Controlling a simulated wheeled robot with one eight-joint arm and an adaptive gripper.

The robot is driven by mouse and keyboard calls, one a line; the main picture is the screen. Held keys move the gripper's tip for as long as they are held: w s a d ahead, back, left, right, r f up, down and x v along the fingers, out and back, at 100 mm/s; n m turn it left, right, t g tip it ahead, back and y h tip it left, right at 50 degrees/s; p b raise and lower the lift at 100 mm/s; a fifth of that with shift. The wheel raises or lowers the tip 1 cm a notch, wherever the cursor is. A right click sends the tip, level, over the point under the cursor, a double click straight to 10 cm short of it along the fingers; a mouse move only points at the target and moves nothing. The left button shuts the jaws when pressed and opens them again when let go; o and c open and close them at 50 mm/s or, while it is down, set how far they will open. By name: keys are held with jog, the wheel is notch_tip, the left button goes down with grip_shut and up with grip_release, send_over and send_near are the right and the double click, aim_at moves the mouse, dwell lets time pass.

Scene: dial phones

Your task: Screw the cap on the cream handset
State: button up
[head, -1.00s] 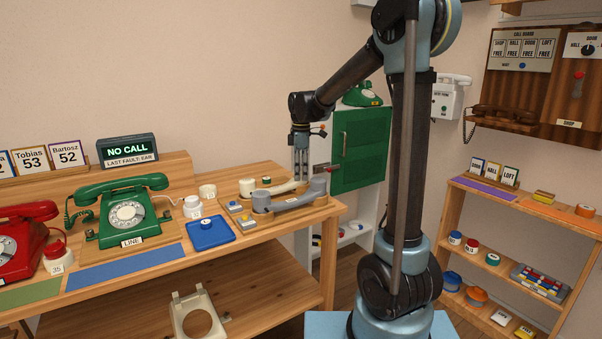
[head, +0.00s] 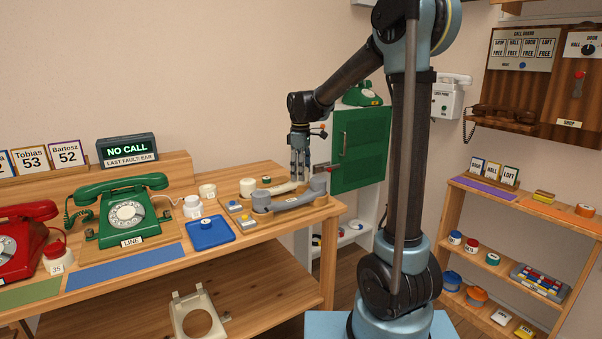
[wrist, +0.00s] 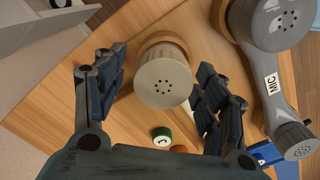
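The cream handset (head: 284,188) lies on the right end of the wooden workbench. My gripper (head: 300,175) is over that end. In the wrist view, my gripper (wrist: 162,88) is open, its fingers on either side of the cap with visible gaps. The rest of the cream handset is mostly hidden in the wrist view.
A grey handset (head: 291,201) marked MIC lies close beside, nearer the bench's front. A white cup-like piece (head: 247,186), a blue tray (head: 211,241) and a green telephone (head: 128,213) stand farther left.

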dwell(0.3)
jog(key=shift+r, duration=3.5)
jog(key=s+d+f+m+t, duration=0.15)
jog(key=s+d+m, duration=0.25)
jog(key=s+d, duration=0.4)
jog(key=s+d+f+m+g, duration=0.1)
jog(key=s+d+f+m, duration=0.2)
jog(key=s+d, duration=0.5)
jog(key=s+d+f+m+t, duration=0.1)
jog(key=s+d+f+m, duration=0.2)
jog(key=s+f, duration=0.3)
jog(key=s+d+f+m, duration=0.3)
jog(key=s+f+m, duration=0.2)
jog(key=s, duration=0.5)
notch_tip(320, 180, down, 2)
jog(key=shift+s+f+t, duration=0.15)
jog(key=shift+f+t, duration=0.1)
jog(key=shift+t, duration=0.1)
